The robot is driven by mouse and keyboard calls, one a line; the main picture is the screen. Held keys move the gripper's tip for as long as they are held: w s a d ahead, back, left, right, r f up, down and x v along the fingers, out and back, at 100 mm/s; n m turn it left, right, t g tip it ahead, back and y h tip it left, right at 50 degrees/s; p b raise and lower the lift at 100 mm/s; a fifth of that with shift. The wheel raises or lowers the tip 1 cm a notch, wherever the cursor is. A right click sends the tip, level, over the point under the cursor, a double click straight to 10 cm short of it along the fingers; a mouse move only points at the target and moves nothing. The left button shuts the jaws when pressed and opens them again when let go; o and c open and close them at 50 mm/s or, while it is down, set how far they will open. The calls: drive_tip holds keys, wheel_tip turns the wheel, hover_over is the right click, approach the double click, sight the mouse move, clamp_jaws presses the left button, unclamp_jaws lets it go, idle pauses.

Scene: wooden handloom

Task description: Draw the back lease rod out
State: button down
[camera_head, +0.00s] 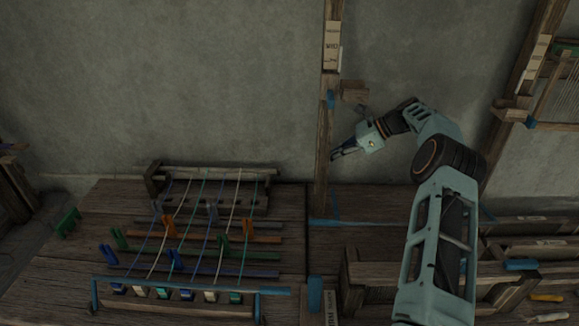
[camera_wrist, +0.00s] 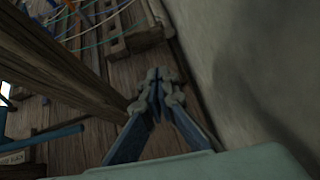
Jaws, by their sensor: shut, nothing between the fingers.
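The small loom stands on the wooden bench at the left in the head view, with several coloured warp threads (camera_head: 205,215) running from a back beam (camera_head: 220,173) to a front blue bar (camera_head: 190,286). Several thin rods lie crosswise under or among the threads: a dark one (camera_head: 262,224) at the back, a reddish-brown one (camera_head: 262,240) and a blue one (camera_head: 262,275). I cannot tell for sure which is the back lease rod. My gripper (camera_head: 335,154) is shut and empty, raised beside the wooden post, to the right of the loom. The wrist view shows its closed fingers (camera_wrist: 157,88).
An upright wooden post (camera_head: 324,120) stands between my gripper and the loom; it is also large in the wrist view (camera_wrist: 70,72). A small wooden block (camera_head: 354,91) sticks out from it. Coloured clips (camera_head: 168,226) stand among the rods. The grey wall is close behind.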

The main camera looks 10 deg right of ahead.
sight(271, 170)
drive_tip(key=x, duration=0.9)
drive_tip(key=shift+w+a+f, duration=0.1)
drive_tip(key=shift+a+f, duration=0.1)
drive_tip(key=shift+a, duration=0.15)
drive_tip(key=a, duration=0.1)
drive_tip(key=w+a, duration=0.1)
drive_tip(key=a, duration=0.1)
drive_tip(key=shift+a+r, duration=0.15)
drive_tip(key=shift+r, duration=0.1)
drive_tip(key=shift+w+a, duration=0.15)
drive_tip(key=shift+a, duration=0.2)
drive_tip(key=a, duration=0.2)
drive_tip(key=w+a, duration=0.1)
drive_tip(key=a, duration=0.1)
drive_tip(key=shift+a+p, duration=0.3)
drive_tip(key=shift+d, duration=0.1)
